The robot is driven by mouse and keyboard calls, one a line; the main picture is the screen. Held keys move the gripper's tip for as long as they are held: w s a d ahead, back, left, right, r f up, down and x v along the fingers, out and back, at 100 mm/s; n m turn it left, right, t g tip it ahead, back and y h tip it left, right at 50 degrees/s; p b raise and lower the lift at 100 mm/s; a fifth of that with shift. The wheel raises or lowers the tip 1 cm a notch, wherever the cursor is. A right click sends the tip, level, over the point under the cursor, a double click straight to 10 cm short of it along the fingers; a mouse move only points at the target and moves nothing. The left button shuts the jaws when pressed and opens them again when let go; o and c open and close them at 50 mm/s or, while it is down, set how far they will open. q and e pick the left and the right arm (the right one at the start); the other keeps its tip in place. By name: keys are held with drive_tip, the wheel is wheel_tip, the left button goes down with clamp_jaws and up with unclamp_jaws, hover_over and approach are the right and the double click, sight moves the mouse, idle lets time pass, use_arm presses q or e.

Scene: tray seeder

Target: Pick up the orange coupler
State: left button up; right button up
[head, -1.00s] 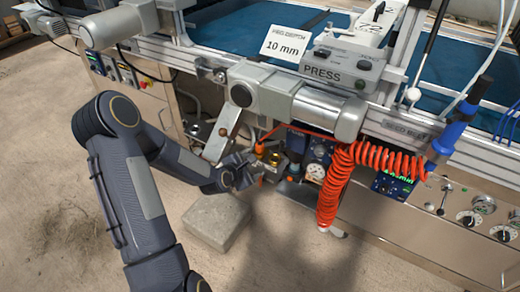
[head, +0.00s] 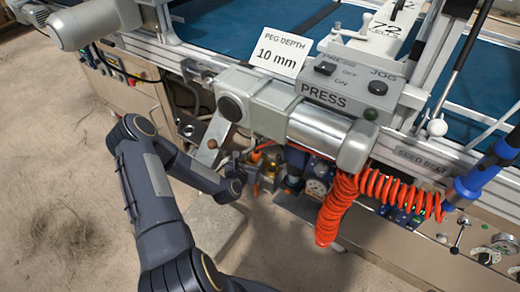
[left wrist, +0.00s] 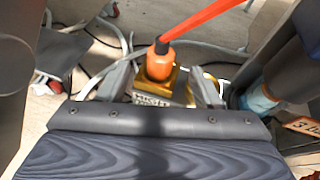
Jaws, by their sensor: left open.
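The orange coupler (left wrist: 159,62) stands in a brass-coloured fitting (left wrist: 172,89) in the left wrist view, with an orange hose (left wrist: 205,18) running from its dark top to the upper right. In the head view the coupler (head: 256,157) is small and partly hidden, under the machine's front. My left gripper (left wrist: 161,84) is open, with one finger on each side of the coupler and its fitting. I cannot tell whether either finger touches. In the head view the left gripper (head: 249,170) is beside the coupler. My right gripper is not in view.
A coiled orange hose (head: 335,208) hangs to the right of the coupler. The grey press cylinder (head: 318,127) and a metal lever (head: 212,138) are close above my left gripper. A concrete block (head: 212,222) lies on the floor below.

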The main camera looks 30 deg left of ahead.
sight(255, 156)
use_arm(q)
drive_tip(key=x, duration=0.2)
drive_tip(key=b+x, duration=0.1)
drive_tip(key=x, duration=0.1)
drive_tip(key=b+x, duration=0.1)
drive_tip(key=x, duration=0.1)
drive_tip(key=shift+w+d+f, duration=0.1)
drive_tip(key=shift+w+f, duration=0.1)
drive_tip(key=shift+f, duration=0.25)
drive_tip(key=shift+w+f, duration=0.15)
drive_tip(key=shift+w, duration=0.3)
drive_tip(key=c, duration=1.1)
